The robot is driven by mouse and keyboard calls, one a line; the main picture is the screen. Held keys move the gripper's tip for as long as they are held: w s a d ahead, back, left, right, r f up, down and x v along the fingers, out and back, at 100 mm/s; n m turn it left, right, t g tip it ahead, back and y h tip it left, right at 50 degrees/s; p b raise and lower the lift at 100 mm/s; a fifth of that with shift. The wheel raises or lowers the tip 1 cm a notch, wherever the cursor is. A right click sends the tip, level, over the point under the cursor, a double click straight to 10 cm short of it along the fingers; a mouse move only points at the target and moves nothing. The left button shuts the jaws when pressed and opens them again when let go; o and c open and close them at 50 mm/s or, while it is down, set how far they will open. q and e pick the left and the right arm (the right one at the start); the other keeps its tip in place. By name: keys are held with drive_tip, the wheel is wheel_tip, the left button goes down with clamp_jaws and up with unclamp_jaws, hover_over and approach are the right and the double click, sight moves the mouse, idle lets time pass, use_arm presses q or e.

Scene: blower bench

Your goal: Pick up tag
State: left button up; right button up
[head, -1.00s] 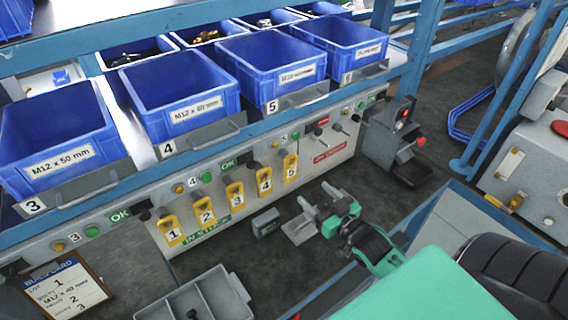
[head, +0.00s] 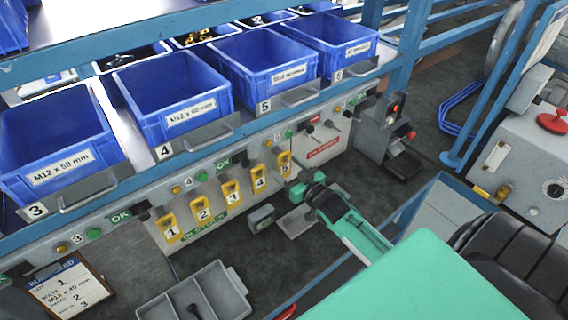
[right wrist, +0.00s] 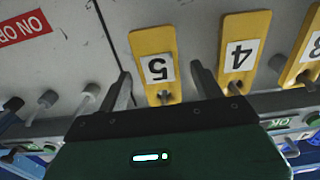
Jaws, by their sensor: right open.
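Several yellow numbered tags hang in a row on the grey panel: tag 1 (head: 170,230), tag 2 (head: 202,212), tag 3 (head: 231,197), tag 4 (head: 258,181) and tag 5 (head: 285,166). My right gripper (head: 290,182) is open at the right end of the row, by tag 5. In the right wrist view the row appears upside down. There the fingers of the right gripper (right wrist: 162,82) straddle the handle end of tag 5 (right wrist: 155,50), with tag 4 (right wrist: 243,45) just outside the right finger. My left gripper is not in view.
Blue bins (head: 60,155) stand on the shelf above the panel. A card (head: 68,288) and a grey divided tray (head: 232,290) are at lower left. Knobs (right wrist: 47,98) stick out beside tag 5.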

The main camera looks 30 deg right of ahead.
drive_tip(key=shift+w+a, duration=0.1)
drive_tip(key=shift+w, duration=0.9)
drive_tip(key=shift+c, duration=0.9)
drive_tip(key=c, duration=0.9)
